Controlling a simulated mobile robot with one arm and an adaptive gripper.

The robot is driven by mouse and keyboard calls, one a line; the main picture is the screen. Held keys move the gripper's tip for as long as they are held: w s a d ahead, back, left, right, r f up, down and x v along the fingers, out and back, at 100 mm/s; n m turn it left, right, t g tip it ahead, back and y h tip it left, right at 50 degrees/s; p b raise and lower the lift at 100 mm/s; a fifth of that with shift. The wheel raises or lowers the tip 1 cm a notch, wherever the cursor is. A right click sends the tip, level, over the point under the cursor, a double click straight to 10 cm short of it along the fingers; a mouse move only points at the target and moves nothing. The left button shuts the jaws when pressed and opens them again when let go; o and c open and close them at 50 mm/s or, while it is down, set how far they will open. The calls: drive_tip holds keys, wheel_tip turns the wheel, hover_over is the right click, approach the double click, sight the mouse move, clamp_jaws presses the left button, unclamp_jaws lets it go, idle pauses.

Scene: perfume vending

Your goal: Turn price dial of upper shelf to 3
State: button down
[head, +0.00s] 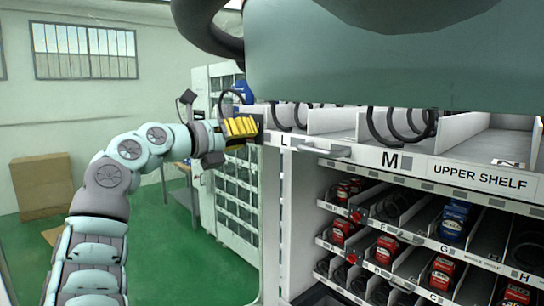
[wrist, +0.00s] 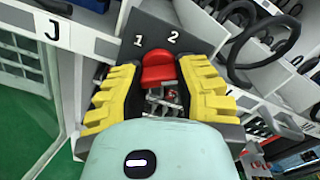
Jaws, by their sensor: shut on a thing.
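The red price dial (wrist: 158,66) shows in the wrist view on a dark plate (wrist: 190,30). White numbers 1 and 2 stand on the plate just above the dial. No 3 shows, and which number the dial points to I cannot tell. My gripper (wrist: 157,80) is shut on the dial, with one yellow finger on each side of it. In the head view, my gripper (head: 240,128) is at the left end of the upper shelf (head: 465,182), near the label L. There its fingers hide the dial.
The upper shelf holds empty lanes with black coils. Lower shelves (head: 405,238) hold red and blue boxes. A white cabinet (head: 234,200) stands behind my gripper. A brown box (head: 42,186) sits by the far wall. Green floor is open at the left.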

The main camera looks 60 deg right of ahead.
drive_tip(key=shift+m, duration=0.4)
drive_tip(key=c, duration=0.6)
unclamp_jaws()
drive_tip(key=v, duration=1.2)
drive_tip(key=shift+w, duration=0.1)
drive_tip(key=shift+r, duration=0.1)
